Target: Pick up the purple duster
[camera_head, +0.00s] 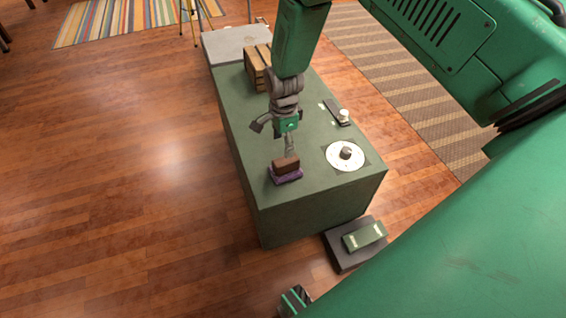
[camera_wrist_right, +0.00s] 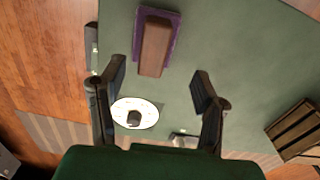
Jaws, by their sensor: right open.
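The purple duster, with a brown block-shaped handle on a purple base, lies on the near left part of the green counter top; it shows in the head view (camera_head: 286,178) and in the right wrist view (camera_wrist_right: 155,45). My right gripper (camera_head: 274,138) is open and empty above the counter, near the duster on its far side. In the right wrist view its two fingers (camera_wrist_right: 158,75) are spread wide, with the duster ahead of the tips and mostly in line with the left half of the gap.
A white disc with a dark knob (camera_head: 346,155) and a small dark device with a white knob (camera_head: 338,112) sit on the green counter (camera_head: 240,120) to the right. A wooden crate (camera_head: 257,68) stands at the far end. A grey box with a green item (camera_head: 364,236) is beside the counter.

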